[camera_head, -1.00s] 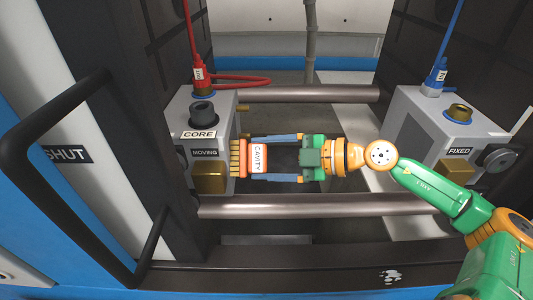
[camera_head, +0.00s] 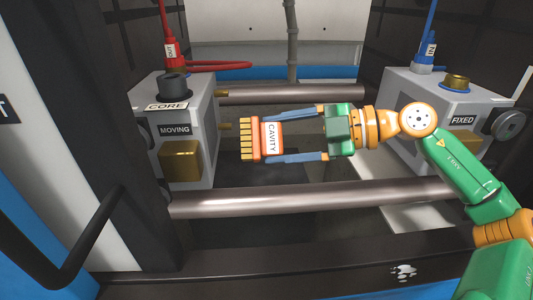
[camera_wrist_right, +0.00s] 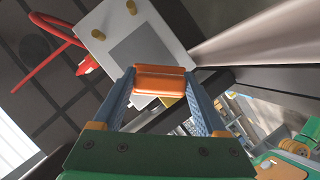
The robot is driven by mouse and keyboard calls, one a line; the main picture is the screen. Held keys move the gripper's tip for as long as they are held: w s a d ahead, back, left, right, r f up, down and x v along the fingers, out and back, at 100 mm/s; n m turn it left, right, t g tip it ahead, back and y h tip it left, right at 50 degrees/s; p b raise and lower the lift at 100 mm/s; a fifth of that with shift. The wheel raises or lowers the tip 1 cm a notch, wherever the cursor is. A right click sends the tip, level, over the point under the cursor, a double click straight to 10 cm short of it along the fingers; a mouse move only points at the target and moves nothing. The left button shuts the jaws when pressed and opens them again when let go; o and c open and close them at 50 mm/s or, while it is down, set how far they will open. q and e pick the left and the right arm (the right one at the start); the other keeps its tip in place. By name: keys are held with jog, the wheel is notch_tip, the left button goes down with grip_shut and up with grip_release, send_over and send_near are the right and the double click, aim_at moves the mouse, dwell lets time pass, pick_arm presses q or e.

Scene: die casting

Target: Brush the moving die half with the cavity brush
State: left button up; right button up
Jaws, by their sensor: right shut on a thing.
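The moving die half (camera_head: 190,115) is a grey block labelled MOVING at the left of the head view, with a CORE label on top. The cavity brush (camera_head: 270,142) is orange with yellow bristles and a CAVITY label. My right gripper (camera_head: 292,139) is shut on it, blue fingers on both sides. The bristles point left and are apart from the die half, with a gap between. In the right wrist view the brush's orange back (camera_wrist_right: 160,81) sits between the fingers, in front of the die half's pale face (camera_wrist_right: 140,45). My left gripper is not in view.
Two steel tie bars (camera_head: 300,201) run across in front of and behind the brush. The fixed die half (camera_head: 445,110) stands at the right. A red hose (camera_head: 205,66) joins the moving half's top. A black door handle (camera_head: 85,240) is at the front left.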

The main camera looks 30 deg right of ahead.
jog(key=shift+s+d, duration=0.1)
jog(key=shift+d, duration=0.2)
jog(key=shift+s+d+b, duration=0.35)
jog(key=shift+d+b, duration=0.15)
jog(key=shift+d, duration=0.1)
jog(key=shift+s+d+b, duration=0.3)
jog(key=shift+d+b, duration=0.2)
jog(key=shift+d, duration=0.1)
jog(key=shift+a+r, duration=0.1)
